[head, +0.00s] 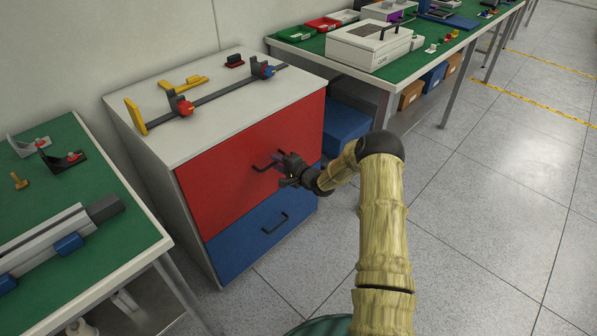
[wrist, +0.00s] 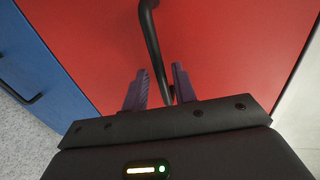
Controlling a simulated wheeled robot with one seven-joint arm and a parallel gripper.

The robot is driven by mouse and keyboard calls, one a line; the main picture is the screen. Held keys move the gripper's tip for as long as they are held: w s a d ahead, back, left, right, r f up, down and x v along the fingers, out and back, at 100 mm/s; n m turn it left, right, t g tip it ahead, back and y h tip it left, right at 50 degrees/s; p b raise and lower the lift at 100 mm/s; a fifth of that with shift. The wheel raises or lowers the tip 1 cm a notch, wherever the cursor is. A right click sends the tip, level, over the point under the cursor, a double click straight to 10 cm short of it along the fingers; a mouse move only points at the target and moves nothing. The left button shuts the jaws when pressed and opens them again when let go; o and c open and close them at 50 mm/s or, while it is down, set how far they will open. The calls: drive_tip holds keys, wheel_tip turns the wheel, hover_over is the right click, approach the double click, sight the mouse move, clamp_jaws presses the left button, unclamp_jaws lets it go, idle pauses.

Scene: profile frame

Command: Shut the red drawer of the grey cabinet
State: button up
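The grey cabinet (head: 150,165) stands against the wall with a pale top. Its red drawer (head: 222,185) is the upper one, and its front looks about flush with the blue drawer below; a small gap cannot be told. The black bar handle (head: 262,167) of the red drawer is partly hidden by my gripper (head: 288,174). In the wrist view my gripper's two fingers (wrist: 160,75) stand apart. The handle (wrist: 151,35) runs between them, with red drawer front (wrist: 230,50) behind. Slim gaps show beside the handle, so the fingers do not look clamped on it.
The blue drawer (head: 250,237) has its own black handle (head: 274,223). Yellow and black fixtures (head: 215,92) lie on the cabinet top. Green-topped benches stand left (head: 100,225) and behind right (head: 310,47). Open floor (head: 490,190) lies to the right.

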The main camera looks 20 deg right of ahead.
drive_tip(key=p+v, duration=0.2)
drive_tip(key=v, duration=1.4)
drive_tip(key=shift+a, duration=0.1)
